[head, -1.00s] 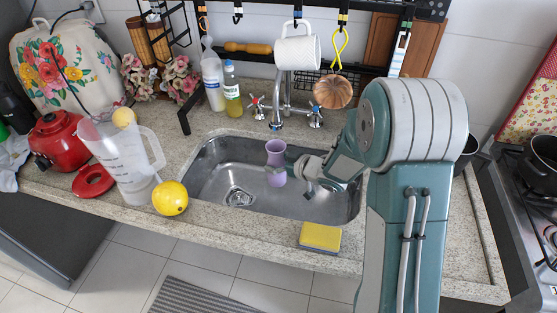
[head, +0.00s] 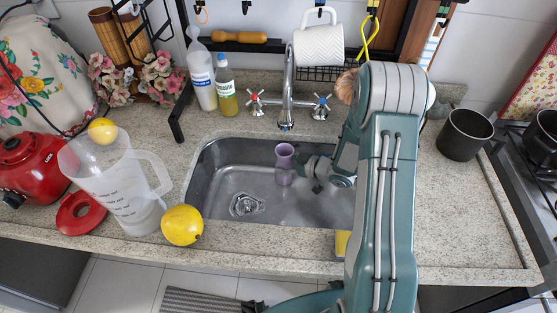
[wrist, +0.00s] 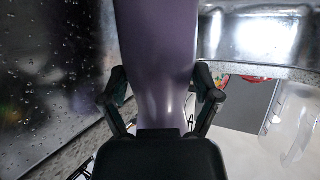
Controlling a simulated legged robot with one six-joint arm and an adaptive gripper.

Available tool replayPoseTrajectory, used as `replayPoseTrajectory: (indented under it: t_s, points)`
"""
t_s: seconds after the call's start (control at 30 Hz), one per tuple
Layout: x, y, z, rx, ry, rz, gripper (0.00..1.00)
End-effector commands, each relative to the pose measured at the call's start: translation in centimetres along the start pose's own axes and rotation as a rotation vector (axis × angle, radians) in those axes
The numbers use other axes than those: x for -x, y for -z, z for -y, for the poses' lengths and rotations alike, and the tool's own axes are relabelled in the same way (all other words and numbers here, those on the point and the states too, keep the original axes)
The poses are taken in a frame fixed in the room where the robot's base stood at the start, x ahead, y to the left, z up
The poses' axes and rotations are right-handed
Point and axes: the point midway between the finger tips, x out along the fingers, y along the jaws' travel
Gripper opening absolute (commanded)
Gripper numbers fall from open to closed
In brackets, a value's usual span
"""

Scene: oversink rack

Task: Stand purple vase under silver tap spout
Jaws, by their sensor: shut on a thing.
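The purple vase (head: 284,152) is upright in the steel sink basin, near its back wall, just below the tap spout in the head view. It fills the middle of the wrist view (wrist: 157,45). My gripper (head: 306,166) reaches in from the right and is shut on the vase, with a finger on each side of it in the wrist view (wrist: 162,98). The silver tap (head: 287,90) stands at the back of the sink, its spout end just above and behind the vase. I cannot tell whether the vase's base touches the sink floor.
The sink (head: 222,196) is otherwise empty around its drain (head: 246,205). A yellow fruit (head: 182,225) and a clear pitcher (head: 118,190) stand left. A white mug (head: 318,45) hangs beside the tap. A yellow sponge (head: 342,244) lies at the front edge; a dark pot (head: 465,134) stands right.

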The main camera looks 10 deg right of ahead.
Motion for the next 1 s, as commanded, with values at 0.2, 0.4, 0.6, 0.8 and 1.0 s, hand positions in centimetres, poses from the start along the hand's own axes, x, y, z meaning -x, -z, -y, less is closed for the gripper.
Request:
replayPoseTrajectory:
  t_s: [0.2,0.4,0.6,0.8,1.0]
  points:
    - [0.1,-0.2,-0.2,0.000,0.001,-0.004,0.19]
    - [0.0,-0.4,-0.1,-0.001,0.002,-0.002,1.00]
    - [-0.1,-0.3,0.0,0.002,0.001,0.000,1.00]
    - [-0.1,-0.3,0.0,0.001,0.001,0.000,1.00]
    - [1.7,-0.2,-0.1,-0.001,-0.002,-0.001,1.00]
